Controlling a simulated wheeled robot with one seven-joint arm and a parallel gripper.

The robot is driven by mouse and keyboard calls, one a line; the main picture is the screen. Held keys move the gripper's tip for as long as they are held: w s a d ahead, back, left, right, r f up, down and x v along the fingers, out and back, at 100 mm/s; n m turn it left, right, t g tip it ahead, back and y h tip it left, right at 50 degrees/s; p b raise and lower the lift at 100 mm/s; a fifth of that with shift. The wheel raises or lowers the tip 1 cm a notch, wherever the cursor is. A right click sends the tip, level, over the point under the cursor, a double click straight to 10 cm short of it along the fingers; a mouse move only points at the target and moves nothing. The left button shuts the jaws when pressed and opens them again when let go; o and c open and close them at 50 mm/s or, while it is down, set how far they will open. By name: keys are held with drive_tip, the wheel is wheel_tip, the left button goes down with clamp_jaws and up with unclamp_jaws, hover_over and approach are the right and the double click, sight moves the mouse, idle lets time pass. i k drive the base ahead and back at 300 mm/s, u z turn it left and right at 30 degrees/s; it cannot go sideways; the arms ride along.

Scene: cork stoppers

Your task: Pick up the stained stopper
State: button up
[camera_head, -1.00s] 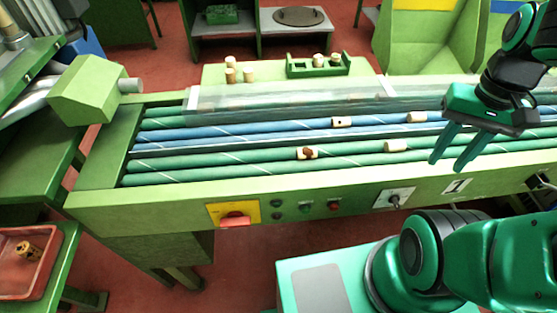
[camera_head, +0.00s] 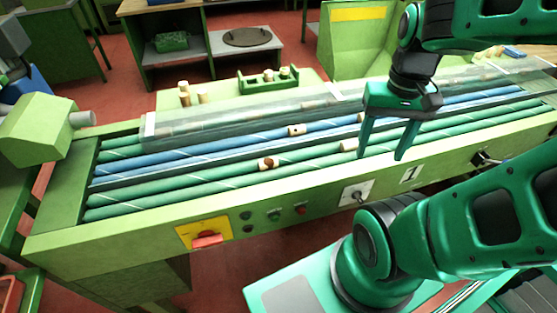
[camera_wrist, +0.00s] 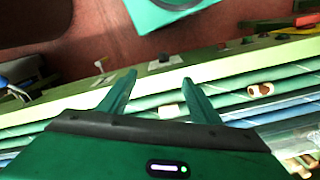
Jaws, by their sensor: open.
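The stained stopper (camera_head: 266,163) is a pale cork with a brown patch, lying on the green rollers of the near lane. It also shows in the wrist view (camera_wrist: 261,90), right of the fingers. My gripper (camera_head: 380,157) is open and empty, fingers pointing down, to the right of the stained stopper and apart from it. A plain stopper (camera_head: 347,146) lies between them, close to the left finger. In the wrist view, my gripper (camera_wrist: 160,76) has that plain stopper (camera_wrist: 168,111) showing between its fingers.
A stopper with a dark spot (camera_head: 297,130) lies on the blue rollers. A clear cover (camera_head: 240,114) runs over the far lane. A green rack (camera_head: 268,82) and loose stoppers (camera_head: 185,95) stand behind. The front panel carries a red switch (camera_head: 207,240).

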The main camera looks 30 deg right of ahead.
sight(267, 164)
drive_tip(key=z, duration=2.25)
drive_tip(key=k, duration=1.45)
drive_tip(key=u, duration=0.3)
